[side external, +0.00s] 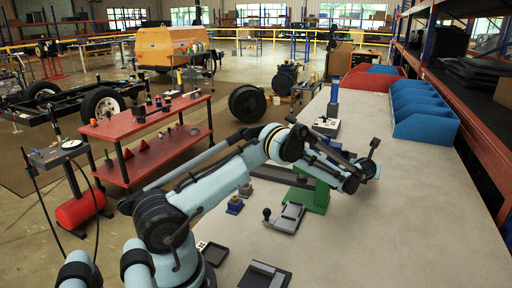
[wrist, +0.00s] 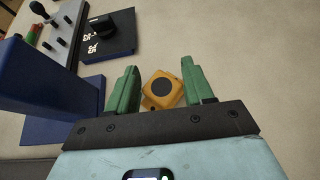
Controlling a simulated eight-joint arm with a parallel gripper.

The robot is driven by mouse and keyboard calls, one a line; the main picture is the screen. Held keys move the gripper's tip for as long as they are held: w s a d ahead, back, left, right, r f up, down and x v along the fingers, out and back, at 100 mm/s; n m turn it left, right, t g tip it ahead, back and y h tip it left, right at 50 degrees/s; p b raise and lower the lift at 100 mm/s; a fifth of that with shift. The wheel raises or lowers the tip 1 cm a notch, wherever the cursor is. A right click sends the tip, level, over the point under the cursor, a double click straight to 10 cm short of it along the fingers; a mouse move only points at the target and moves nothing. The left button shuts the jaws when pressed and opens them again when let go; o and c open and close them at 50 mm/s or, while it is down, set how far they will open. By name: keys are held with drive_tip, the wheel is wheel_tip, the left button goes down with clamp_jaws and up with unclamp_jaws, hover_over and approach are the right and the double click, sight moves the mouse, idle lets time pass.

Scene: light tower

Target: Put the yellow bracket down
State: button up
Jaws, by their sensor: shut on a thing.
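In the wrist view, the yellow bracket (wrist: 156,100) is a small blocky piece with a round black face. It sits slightly turned between the two green fingers of my gripper (wrist: 161,70), which is shut on it. The pale table surface lies beyond it; I cannot tell whether the bracket touches the table. In the side external view I cannot make out the bracket, and the fingers are not clear at the end of my arm.
A blue post (wrist: 40,85) stands close left of my gripper. Beyond it are a black box with a knob (wrist: 108,45) and a grey panel with a joystick (wrist: 62,30). In the side external view, blue bins (side external: 425,112) line the bench's far right; the bench's right front (side external: 420,230) is clear.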

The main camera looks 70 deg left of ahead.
drive_tip(key=o, duration=1.3)
drive_tip(key=shift+f, duration=0.1)
